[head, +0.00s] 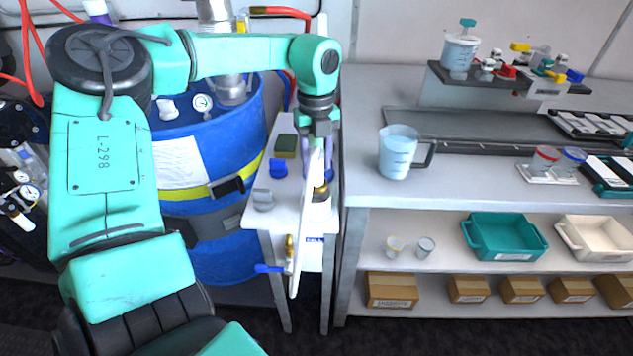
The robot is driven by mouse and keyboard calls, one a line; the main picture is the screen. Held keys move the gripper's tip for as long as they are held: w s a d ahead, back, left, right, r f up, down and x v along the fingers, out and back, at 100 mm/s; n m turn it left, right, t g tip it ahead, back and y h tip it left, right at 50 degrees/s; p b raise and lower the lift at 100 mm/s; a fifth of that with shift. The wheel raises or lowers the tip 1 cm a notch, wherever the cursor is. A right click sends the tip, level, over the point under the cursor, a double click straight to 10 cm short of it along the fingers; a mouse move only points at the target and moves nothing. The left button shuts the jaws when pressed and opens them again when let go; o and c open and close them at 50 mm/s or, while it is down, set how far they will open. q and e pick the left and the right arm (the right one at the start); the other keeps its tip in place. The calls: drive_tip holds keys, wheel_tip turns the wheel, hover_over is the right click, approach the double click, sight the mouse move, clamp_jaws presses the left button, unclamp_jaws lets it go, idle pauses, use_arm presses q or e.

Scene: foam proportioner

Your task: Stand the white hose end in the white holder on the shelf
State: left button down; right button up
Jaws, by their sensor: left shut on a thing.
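My left gripper (319,138) points down over the right side of a narrow white stand, shut on the white hose end (313,165). The white length below the jaws runs down past the stand's front edge, slightly tilted. Just right of it, close to the hose, is a small white piece with a dark and brass top (321,205); I cannot tell whether this is the white holder. The fingertips and the grasp are partly hidden by the gripper itself. My right gripper is not in view.
The narrow stand (266,220) also carries a green-topped block (286,146), a blue piece (277,170) and a grey piece (263,199). A blue drum (225,250) stands at its left. A grey bench (365,185) with a clear jug (397,155) is close on its right.

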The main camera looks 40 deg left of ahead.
sight(316, 181)
use_arm(q)
wheel_tip(316, 181, down, 6)
drive_tip(key=shift+s+p, duration=0.15)
drive_tip(key=shift+p, duration=0.15)
drive_tip(key=shift+f, duration=0.35)
drive_tip(key=shift+c, duration=2)
unclamp_jaws()
drive_tip(key=shift+r, duration=0.4)
wheel_tip(316, 181, up, 12)
drive_tip(key=shift+f+b, duration=0.2)
drive_tip(key=shift+b, duration=0.35)
